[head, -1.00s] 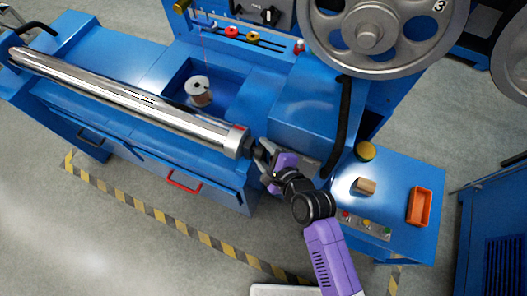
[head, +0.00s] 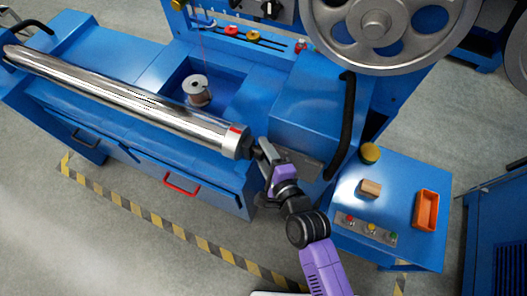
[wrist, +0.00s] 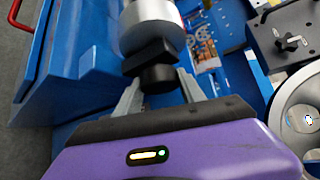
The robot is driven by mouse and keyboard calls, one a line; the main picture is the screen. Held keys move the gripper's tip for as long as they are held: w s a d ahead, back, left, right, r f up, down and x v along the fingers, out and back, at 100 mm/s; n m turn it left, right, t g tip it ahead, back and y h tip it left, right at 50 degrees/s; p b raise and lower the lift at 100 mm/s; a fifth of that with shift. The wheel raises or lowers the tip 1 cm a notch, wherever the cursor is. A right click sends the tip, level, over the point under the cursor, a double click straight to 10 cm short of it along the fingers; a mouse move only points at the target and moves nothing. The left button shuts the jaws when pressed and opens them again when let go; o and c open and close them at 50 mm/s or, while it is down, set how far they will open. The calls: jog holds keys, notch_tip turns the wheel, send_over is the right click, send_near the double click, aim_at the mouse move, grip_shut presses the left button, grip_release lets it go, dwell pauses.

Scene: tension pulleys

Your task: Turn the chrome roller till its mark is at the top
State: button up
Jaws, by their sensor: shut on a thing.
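The chrome roller (head: 130,97) lies across the blue machine, running from upper left to the middle of the head view. A small red mark (head: 236,129) shows on the pale band at its right end, on the upper side as seen here; whether it is exactly at the top I cannot tell. A black shaft end (wrist: 157,76) sticks out of the roller's end (wrist: 150,28) in the wrist view. My gripper (head: 262,152) is shut on this shaft end, one finger on each side. The mark does not show in the wrist view.
A side table with a wooden block (head: 370,188), an orange tray (head: 426,210) and several buttons (head: 371,229) stands right of my arm. A black hose (head: 345,125) and a large grey wheel (head: 376,28) are above. A red handle (head: 181,184) sits below the roller.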

jog(key=o, duration=1.4)
jog(key=shift+s, duration=0.1)
jog(key=v, duration=0.7)
jog(key=shift+s+d+b, duration=0.2)
jog(key=shift+s+b, duration=0.1)
jog(key=shift+b, duration=0.1)
